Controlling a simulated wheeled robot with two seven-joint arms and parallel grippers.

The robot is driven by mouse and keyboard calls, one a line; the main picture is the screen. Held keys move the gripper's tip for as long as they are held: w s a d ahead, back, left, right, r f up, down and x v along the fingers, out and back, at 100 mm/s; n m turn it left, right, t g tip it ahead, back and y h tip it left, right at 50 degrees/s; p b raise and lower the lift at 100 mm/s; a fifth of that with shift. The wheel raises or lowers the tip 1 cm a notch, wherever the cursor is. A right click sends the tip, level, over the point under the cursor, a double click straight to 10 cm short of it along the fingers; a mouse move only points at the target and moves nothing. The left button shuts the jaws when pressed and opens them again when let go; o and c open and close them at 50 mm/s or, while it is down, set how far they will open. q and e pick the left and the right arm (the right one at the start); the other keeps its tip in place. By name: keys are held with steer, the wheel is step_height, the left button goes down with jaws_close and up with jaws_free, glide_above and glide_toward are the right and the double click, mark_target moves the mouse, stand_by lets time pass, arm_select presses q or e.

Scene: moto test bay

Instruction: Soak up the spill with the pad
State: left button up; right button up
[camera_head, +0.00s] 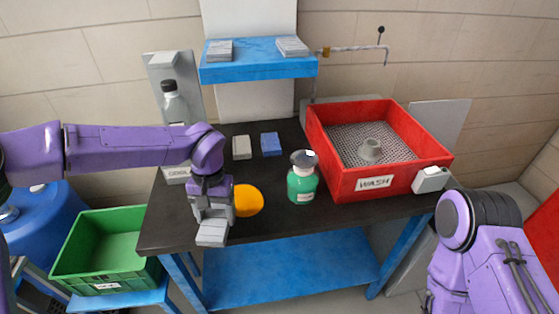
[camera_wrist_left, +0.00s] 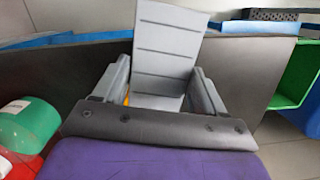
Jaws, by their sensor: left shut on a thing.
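The spill (camera_head: 248,201) is a rounded orange-yellow patch on the dark bench top, near its front edge. My left gripper (camera_head: 213,212) is just left of the spill and points down. It is shut on a light grey pad (camera_head: 211,234). In the left wrist view the pad (camera_wrist_left: 168,45) has grooves across it and stands between the two fingers (camera_wrist_left: 158,90). A sliver of yellow (camera_wrist_left: 127,99) shows beside it there. I cannot tell whether the pad touches the bench or the spill. My right gripper is not in view.
A green bottle (camera_head: 302,184) stands right of the spill. A grey block (camera_head: 242,148) and a blue block (camera_head: 271,144) lie behind it. A red WASH tray (camera_head: 344,184) fills the bench's right side. A green crate (camera_head: 101,270) is at lower left.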

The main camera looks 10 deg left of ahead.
mark_target(243, 199)
arm_select(q)
steer(key=n, duration=0.1)
steer(key=w+n, duration=0.1)
steer(key=w+d+n, duration=0.1)
steer(key=n, duration=0.1)
steer(key=shift+r+h+p, duration=0.3)
steer(key=shift+r+p, duration=0.05)
steer(key=w+n, duration=0.1)
steer(key=n, duration=0.2)
steer(key=w+n+t, duration=0.1)
steer(key=n, duration=0.3)
steer(key=w+r+n+h+p, duration=0.1)
steer(key=n, duration=0.2)
steer(key=shift+w+d+r, duration=0.1)
steer(key=shift+w+d, duration=0.05)
steer(key=shift+d, duration=0.2)
steer(key=w+n, duration=0.1)
steer(key=n, duration=0.4)
steer(key=w+d+n+t, duration=0.1)
steer(key=w+n, duration=0.1)
steer(key=n, duration=0.3)
steer(key=w+n+t, duration=0.1)
steer(key=w+n, duration=0.1)
steer(key=n, duration=0.3)
steer(key=shift+w+d+r+n+y+p, duration=0.15)
steer(key=shift+d+r+n+y+p, duration=0.15)
steer(key=shift+d+y+p, duration=0.1)
step_height(243, 199, down, 5)
steer(key=b, duration=0.4)
steer(key=shift+r, duration=0.1)
